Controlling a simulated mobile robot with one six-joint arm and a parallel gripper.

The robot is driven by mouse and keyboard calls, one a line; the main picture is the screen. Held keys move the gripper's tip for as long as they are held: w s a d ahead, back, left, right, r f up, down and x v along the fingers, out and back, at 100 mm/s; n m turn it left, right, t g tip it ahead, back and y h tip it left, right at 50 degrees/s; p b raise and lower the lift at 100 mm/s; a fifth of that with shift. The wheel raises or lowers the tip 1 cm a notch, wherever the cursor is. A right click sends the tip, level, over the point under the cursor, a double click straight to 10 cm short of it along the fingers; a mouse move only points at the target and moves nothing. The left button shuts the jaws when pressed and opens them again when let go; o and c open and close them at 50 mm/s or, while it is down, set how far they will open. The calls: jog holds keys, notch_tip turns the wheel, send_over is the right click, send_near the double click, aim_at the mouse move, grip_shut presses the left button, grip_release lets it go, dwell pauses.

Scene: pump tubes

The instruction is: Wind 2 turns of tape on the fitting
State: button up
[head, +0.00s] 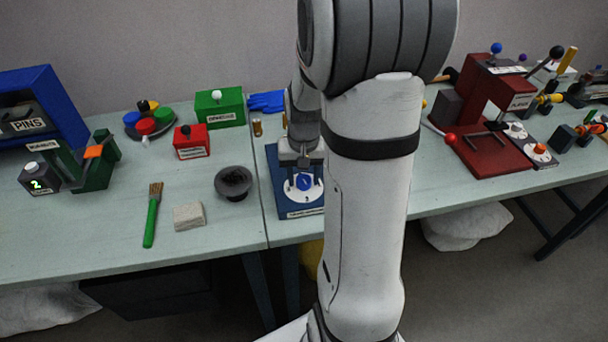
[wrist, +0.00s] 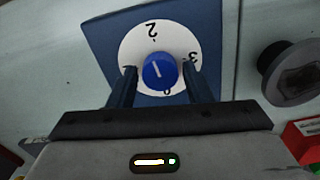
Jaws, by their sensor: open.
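A blue knob (wrist: 160,70) with a short white line sits at the centre of a white dial (wrist: 136,45). The dial shows 2 at the top, 3 at the right and 0 at the bottom; the left mark is mostly hidden by a finger. The line runs roughly up and down, leaning slightly left. The dial is on a blue base (wrist: 92,34). My gripper (wrist: 159,76) is open, one finger on each side of the knob, with no clear contact. In the head view the knob (head: 305,183) is below my gripper (head: 302,165). I cannot identify a fitting or tape.
A black round bowl (head: 233,182), a grey block (head: 188,216) and a green-handled brush (head: 152,220) lie left of the blue base. A red box (head: 191,147) and a green box (head: 219,108) stand behind. A dark red machine (head: 485,125) stands at right.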

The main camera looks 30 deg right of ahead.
jog(key=n, duration=0.9)
jog(key=shift+c, duration=0.3)
jog(key=c, duration=0.8)
